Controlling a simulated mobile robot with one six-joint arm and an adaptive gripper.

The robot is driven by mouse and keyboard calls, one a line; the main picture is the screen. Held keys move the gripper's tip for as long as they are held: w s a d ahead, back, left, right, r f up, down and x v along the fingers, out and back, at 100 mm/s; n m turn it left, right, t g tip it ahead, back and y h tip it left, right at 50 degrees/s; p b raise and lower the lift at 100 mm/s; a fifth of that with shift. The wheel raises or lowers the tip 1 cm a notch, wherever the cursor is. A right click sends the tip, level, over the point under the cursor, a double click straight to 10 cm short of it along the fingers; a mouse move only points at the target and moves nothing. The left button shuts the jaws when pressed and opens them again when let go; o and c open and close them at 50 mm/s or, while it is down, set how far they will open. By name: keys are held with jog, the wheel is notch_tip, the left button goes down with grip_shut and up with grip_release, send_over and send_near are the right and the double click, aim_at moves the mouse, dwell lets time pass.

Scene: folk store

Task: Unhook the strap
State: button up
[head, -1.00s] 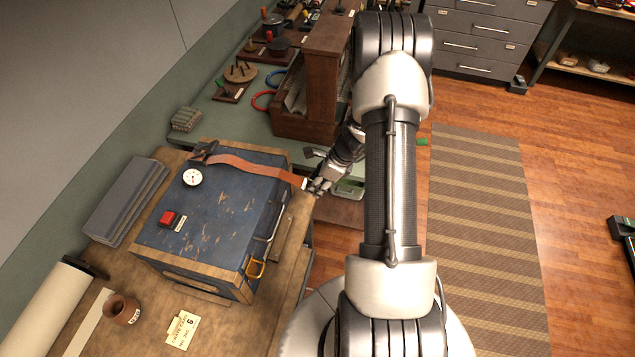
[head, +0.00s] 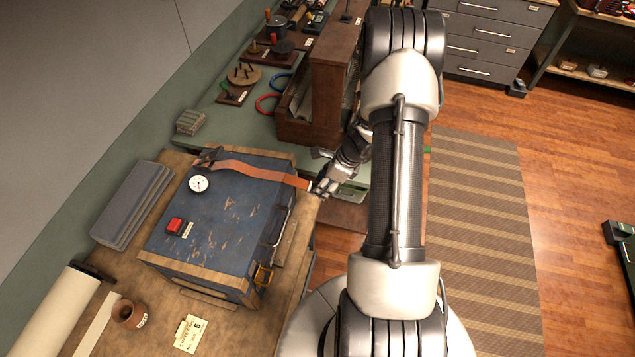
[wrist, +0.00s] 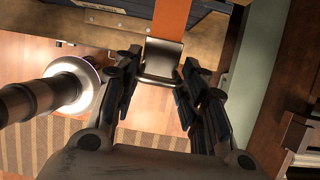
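The orange-brown strap (head: 252,174) runs across the top of a worn blue crate (head: 218,215) and past its right edge. Its metal end piece (wrist: 161,59) shows in the wrist view at the end of the strap. My gripper (head: 321,187) is at this end, just beyond the crate's right edge. In the wrist view my gripper (wrist: 162,66) has one dark finger on each side of the metal piece, and the piece fills the gap between the fingertips. Where the metal piece meets the crate is hidden from the head view.
A red button (head: 175,225) and a round dial (head: 199,184) sit on the crate. A wooden cabinet (head: 330,95) stands close behind my gripper. Floor is open to the right.

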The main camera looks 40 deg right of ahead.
jog(key=s+f+p+v, duration=0.1)
jog(key=s+p+v, duration=0.1)
jog(key=p+v, duration=0.7)
jog(key=shift+s+d+r+t, duration=0.3)
jog(key=shift+s+d+r, duration=1.05)
jog(key=shift+r, duration=2.4)
jog(key=shift+w+f, duration=0.1)
jog(key=shift+w, duration=0.05)
jog(key=shift+d, duration=0.1)
jog(key=v, duration=1.2)
